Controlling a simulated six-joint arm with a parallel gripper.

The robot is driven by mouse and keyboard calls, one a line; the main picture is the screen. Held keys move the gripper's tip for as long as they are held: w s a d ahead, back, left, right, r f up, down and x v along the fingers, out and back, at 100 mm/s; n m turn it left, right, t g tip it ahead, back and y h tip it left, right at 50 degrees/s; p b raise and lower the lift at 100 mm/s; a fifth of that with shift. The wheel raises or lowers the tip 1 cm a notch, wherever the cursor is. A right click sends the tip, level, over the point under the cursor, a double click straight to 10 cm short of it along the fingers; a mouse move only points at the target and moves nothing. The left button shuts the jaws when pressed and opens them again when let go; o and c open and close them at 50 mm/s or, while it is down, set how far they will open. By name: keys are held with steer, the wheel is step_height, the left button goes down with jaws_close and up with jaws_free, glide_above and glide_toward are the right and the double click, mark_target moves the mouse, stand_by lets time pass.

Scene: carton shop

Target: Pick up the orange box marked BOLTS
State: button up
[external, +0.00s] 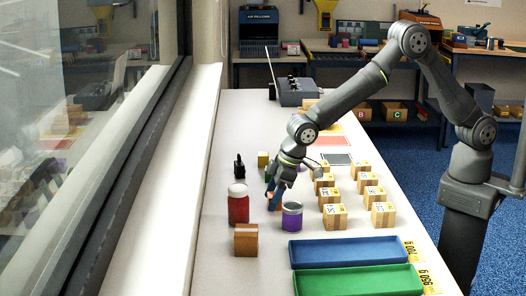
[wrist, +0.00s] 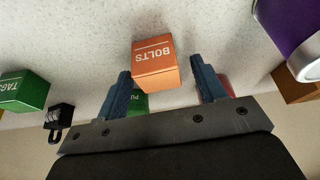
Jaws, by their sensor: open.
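The orange box marked BOLTS (wrist: 155,65) stands on the pale table in the wrist view, its lettering facing the camera. My gripper (wrist: 161,66) is open, with one blue finger on each side of the box in the picture. Gaps show between the box and both fingers, so I see no contact. In the external view my gripper (external: 275,195) points down, low over the table between the red jar and the purple can. There the box is mostly hidden by the fingers, with only a little orange showing beside them.
A red jar (external: 238,207), purple can (external: 292,219) and brown-orange box (external: 246,241) stand close by. A green TAGS box (wrist: 22,92) and black padlock (wrist: 60,118) are at left in the wrist view. Wooden blocks (external: 335,216), a blue tray (external: 350,250) and a green tray (external: 358,280) lie right.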

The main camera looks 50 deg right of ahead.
steer(key=c, duration=1.2)
steer(key=shift+o, duration=0.2)
steer(key=shift+r, duration=0.1)
